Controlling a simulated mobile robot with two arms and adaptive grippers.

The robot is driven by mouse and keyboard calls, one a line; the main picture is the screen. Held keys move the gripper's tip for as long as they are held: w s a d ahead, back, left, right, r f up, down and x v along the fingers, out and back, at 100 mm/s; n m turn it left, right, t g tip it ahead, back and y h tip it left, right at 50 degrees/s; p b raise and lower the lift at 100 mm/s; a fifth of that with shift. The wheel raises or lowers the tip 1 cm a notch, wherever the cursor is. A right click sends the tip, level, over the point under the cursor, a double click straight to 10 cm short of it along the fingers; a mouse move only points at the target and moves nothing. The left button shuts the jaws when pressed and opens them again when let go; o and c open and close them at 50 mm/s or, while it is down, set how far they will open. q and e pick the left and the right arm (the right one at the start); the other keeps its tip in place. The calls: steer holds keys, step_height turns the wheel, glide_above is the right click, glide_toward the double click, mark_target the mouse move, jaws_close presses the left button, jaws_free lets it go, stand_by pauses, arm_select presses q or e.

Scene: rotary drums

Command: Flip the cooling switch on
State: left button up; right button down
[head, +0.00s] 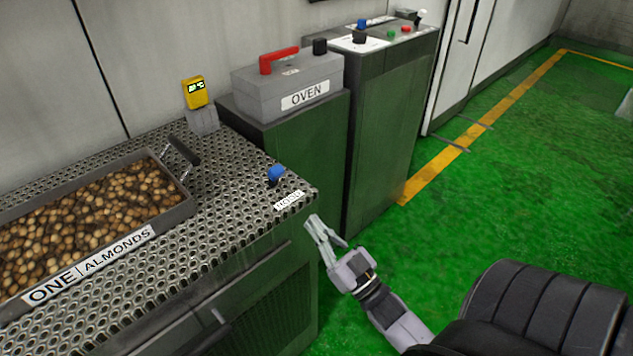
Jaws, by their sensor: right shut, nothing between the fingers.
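A blue-topped switch (275,174) stands on a dark base near the front right corner of the perforated table (230,207). A small white label (289,200) lies in front of it, and its text is too small to read. I cannot tell for certain whether this is the cooling switch or which way it is set. My right gripper (321,230) is shut and empty. It is beside the table's right corner, below and right of the blue switch, apart from it. My left gripper is not in view.
A tray (187,207) of almonds sits on the table's left, with a yellow display (195,92) behind. A grey OVEN box (262,101) with a red lever (279,60) stands behind, beside a taller control cabinet (385,110). Green floor (480,190) is open at right.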

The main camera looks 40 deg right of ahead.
mark_target(277, 178)
steer(key=x, duration=1.1)
